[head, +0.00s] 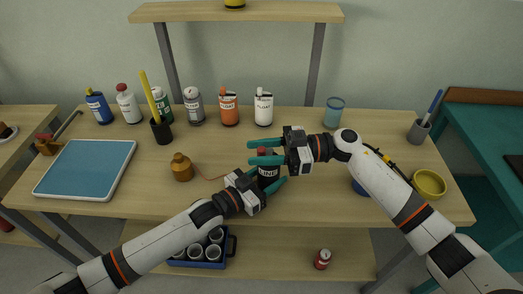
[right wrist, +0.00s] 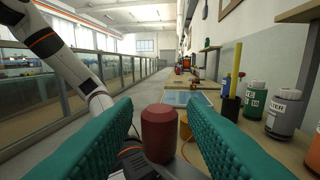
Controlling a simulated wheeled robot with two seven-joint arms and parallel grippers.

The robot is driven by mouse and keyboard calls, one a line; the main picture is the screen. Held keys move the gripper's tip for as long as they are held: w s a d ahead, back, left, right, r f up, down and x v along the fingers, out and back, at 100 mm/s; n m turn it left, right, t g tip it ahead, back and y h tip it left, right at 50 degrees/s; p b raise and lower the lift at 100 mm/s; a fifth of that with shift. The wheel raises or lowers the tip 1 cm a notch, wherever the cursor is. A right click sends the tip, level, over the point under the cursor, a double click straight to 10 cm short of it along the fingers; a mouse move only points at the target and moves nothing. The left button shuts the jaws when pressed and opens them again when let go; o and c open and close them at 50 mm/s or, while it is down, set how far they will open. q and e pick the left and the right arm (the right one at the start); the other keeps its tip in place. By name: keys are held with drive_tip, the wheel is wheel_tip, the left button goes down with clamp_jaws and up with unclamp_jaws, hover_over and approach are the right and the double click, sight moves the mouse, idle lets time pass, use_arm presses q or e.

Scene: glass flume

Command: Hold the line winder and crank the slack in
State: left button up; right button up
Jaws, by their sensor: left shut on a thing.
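The line winder (head: 268,176) is a dark upright body with a white label, standing on the wooden bench. Its red knob (right wrist: 158,133) is on top. My left gripper (head: 267,179) is shut on the winder's body, with one teal finger on each side. My right gripper (head: 264,151) is open around the red knob. In the right wrist view the knob stands between its two fingers, with a gap on both sides. A thin orange-brown line (head: 212,179) runs from near the winder towards a brass weight (head: 181,168) on its left.
Several bottles, including an orange one (head: 229,108), stand along the back of the bench. A blue tray (head: 88,168) lies at the left, with a black pen cup (head: 161,131) beside it. A yellow bowl (head: 429,183) sits at the right.

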drive_tip(key=shift+c, duration=0.4)
clamp_jaws()
drive_tip(key=shift+t, duration=0.5)
drive_tip(key=m+t, duration=0.1)
drive_tip(key=t, duration=0.1)
drive_tip(key=m+t, duration=0.3)
drive_tip(key=shift+w+a+t, duration=0.3)
drive_tip(key=m+t, duration=0.1)
drive_tip(key=t+h, duration=0.1)
drive_tip(key=m+t, duration=0.1)
drive_tip(key=shift+w+a+r+m+t+h, duration=0.1)
drive_tip(key=shift+w+a+m+t+h, duration=0.1)
drive_tip(key=shift+w+m+t+h, duration=0.15)
drive_tip(key=shift+w+d+m+t+h, duration=0.1)
drive_tip(key=shift+w+m+t+h, duration=0.35)
drive_tip(key=shift+m+t+h, duration=1.65)
drive_tip(key=shift+w+d+m+t+h, duration=0.1)
drive_tip(key=shift+w+m+t+h, duration=0.3)
drive_tip(key=shift+m+t+h, duration=1.7)
drive_tip(key=shift+w+d+m+t+h, duration=0.1)
drive_tip(key=shift+w+m+t+h, duration=0.35)
drive_tip(key=shift+m+t+h, duration=1.65)
